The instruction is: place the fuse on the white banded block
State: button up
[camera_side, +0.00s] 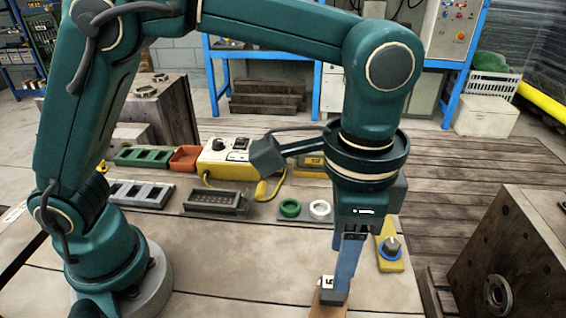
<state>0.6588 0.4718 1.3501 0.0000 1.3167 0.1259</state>
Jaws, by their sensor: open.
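My gripper (338,290) points down at the front of the table, right of centre, with its blue fingers seen nearly edge-on. A small white piece with a dark mark (327,282) shows just left of the fingertips. A brown wood-coloured block (328,305) is directly below it, cut by the bottom edge of the picture. The white piece is at the top of this block; I cannot tell whether it is the fuse or part of the block. My fingers partly hide both. The gripper is open, and I cannot tell whether the fingers touch anything.
A grey plate with green and white rings (305,218) lies behind my gripper. A dark box (215,203), a grey slotted tray (140,194) and a white-yellow meter (222,158) stand further left. A yellow piece with a knob (390,258) is at right.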

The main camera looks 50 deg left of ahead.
jog(key=s+a+r+n+t+h, duration=0.1)
jog(key=a+r+n+t, duration=0.25)
jog(key=a+r, duration=0.6)
jog(key=s+a+f+n+t+y, duration=0.1)
jog(key=s+a+f+n+t, duration=0.1)
jog(key=s+a+f+n, duration=0.3)
jog(key=shift+s+a+f, duration=0.4)
jog(key=shift+a+f, duration=0.35)
jog(key=shift+a, duration=1.3)
jog(key=shift+n, duration=0.25)
